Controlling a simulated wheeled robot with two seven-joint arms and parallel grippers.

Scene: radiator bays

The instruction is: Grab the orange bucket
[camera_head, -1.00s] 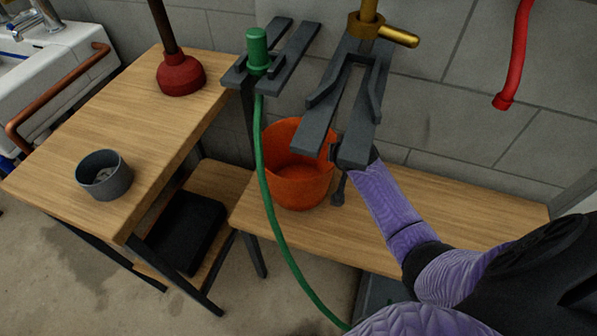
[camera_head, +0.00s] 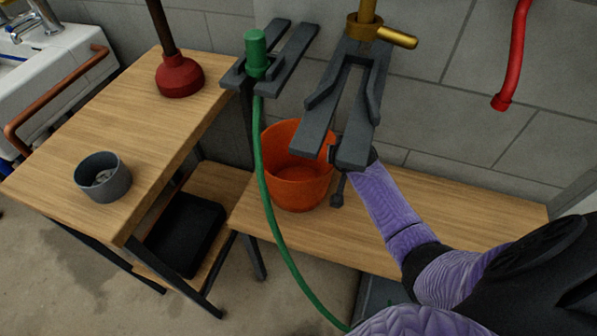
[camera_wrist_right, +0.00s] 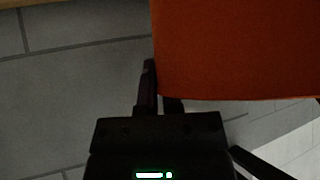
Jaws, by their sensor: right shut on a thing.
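The orange bucket (camera_head: 298,188) stands upright on the low wooden bench (camera_head: 460,205) in the head view. My right arm reaches in from the right, and my right gripper (camera_head: 334,156) is at the bucket's right rim, partly hidden by the dark grey bracket above. In the right wrist view the bucket's orange wall (camera_wrist_right: 240,50) fills the upper right. There my right gripper (camera_wrist_right: 160,88) is shut on the bucket's wall, with one finger beside it and the other mostly hidden behind it. My left gripper is not in view.
The dark grey bracket (camera_head: 320,125) under a brass valve (camera_head: 366,28) overhangs the bucket. A green hose (camera_head: 272,225) hangs in front of its left side. The left table holds a grey cup (camera_head: 103,185) and a red plunger (camera_head: 179,78). The bench's right part is clear.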

